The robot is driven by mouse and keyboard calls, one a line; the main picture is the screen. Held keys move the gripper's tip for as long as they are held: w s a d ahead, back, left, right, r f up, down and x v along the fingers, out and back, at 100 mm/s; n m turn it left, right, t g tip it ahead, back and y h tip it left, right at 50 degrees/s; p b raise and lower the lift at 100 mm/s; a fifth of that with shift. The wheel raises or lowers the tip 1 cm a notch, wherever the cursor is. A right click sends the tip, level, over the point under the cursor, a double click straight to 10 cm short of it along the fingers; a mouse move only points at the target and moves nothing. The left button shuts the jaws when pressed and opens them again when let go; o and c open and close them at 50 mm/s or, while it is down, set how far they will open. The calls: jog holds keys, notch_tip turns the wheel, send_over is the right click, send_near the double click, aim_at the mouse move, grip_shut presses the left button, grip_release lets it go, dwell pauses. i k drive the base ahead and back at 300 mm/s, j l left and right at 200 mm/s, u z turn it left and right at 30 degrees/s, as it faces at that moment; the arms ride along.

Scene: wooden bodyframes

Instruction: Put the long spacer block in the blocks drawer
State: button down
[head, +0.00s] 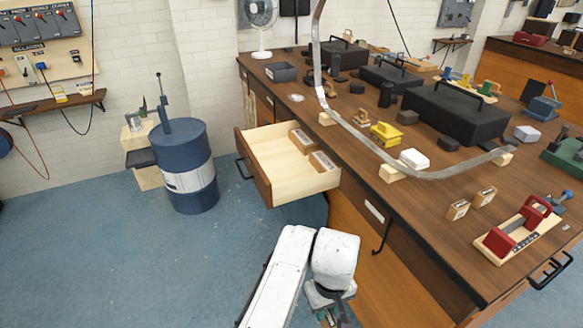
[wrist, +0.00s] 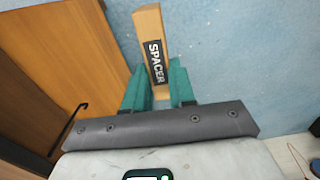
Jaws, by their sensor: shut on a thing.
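The long spacer block (wrist: 150,28) is a pale wooden bar with a black label reading SPACER, seen in the wrist view. My gripper (wrist: 160,88) has its two green fingers shut on it, one on each side. The block points away from the gripper, with the blue floor behind it. In the head view my gripper (head: 327,313) is low at the bottom, partly cut off, and the block is not clearly visible there. The open drawer (head: 262,165) sticks out of the bench, left of and beyond my arm. Two small labelled wooden blocks (head: 301,140) (head: 322,163) lie along its right side.
The workbench (head: 440,215) carries a bent metal strip (head: 375,150), black toolboxes (head: 455,110), a red-handled tool (head: 520,230) and small blocks. A blue drum (head: 182,165) stands left of the drawer. The blue floor (head: 130,265) in front is clear.

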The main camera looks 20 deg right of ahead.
aim_at(275, 166)
jog(key=i+j, duration=0.2)
jog(key=i, duration=0.3)
jog(key=i+j, duration=0.2)
jog(key=i, duration=0.3)
jog(key=i+j, duration=0.2)
jog(key=i, duration=0.3)
jog(key=u, duration=0.05)
